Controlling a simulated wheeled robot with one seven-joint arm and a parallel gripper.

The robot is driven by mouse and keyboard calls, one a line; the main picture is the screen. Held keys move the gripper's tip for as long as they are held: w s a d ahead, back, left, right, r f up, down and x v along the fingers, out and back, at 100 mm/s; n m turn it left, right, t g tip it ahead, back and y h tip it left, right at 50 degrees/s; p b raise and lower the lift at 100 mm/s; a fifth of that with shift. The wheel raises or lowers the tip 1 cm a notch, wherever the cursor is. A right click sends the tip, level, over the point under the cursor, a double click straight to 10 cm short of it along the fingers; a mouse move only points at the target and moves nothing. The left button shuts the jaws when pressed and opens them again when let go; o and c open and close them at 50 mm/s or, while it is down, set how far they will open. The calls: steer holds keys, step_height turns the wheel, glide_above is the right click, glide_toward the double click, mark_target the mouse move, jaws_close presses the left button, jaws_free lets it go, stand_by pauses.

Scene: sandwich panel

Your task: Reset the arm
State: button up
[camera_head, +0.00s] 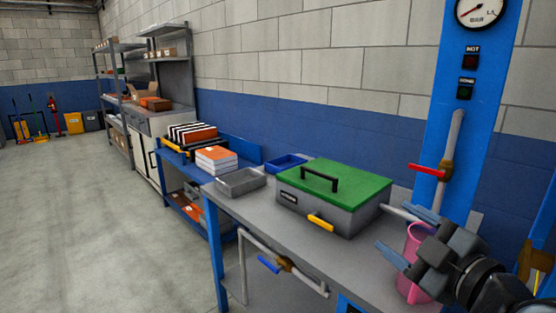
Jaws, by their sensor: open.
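My gripper (408,234) is at the lower right, above the right end of the grey workbench (262,214). Its two blue fingers are spread wide and nothing is held between them. Part of my dark arm shows behind it at the right edge. A pink cup-like vessel (414,258) stands on the bench behind and below the gripper, partly hidden by it. I cannot tell whether the fingers touch it.
A grey box with a green lid (352,186) sits mid-bench, with a grey tray (240,183) and blue tray (285,164) to its left. A blue gauge panel (484,60) with a red-handled valve (428,171) stands behind. The floor (90,220) at left is clear.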

steer(key=s+a+f+m+h, duration=0.3)
steer(key=s+f+m, duration=0.35)
steer(key=s, duration=0.35)
steer(key=s+a+f+m+h, duration=0.3)
steer(key=s+f+m, duration=0.3)
steer(key=s+m, duration=0.3)
steer(key=s+d+n, duration=0.1)
steer(key=s+d, duration=0.1)
steer(key=s, duration=0.8)
steer(key=s+d+f+n+g+y, duration=0.1)
steer(key=s+d, duration=0.2)
steer(key=s, duration=0.8)
steer(key=shift+s+d+f+g, duration=0.2)
steer(key=shift+s+d+g, duration=0.1)
steer(key=shift+d, duration=0.05)
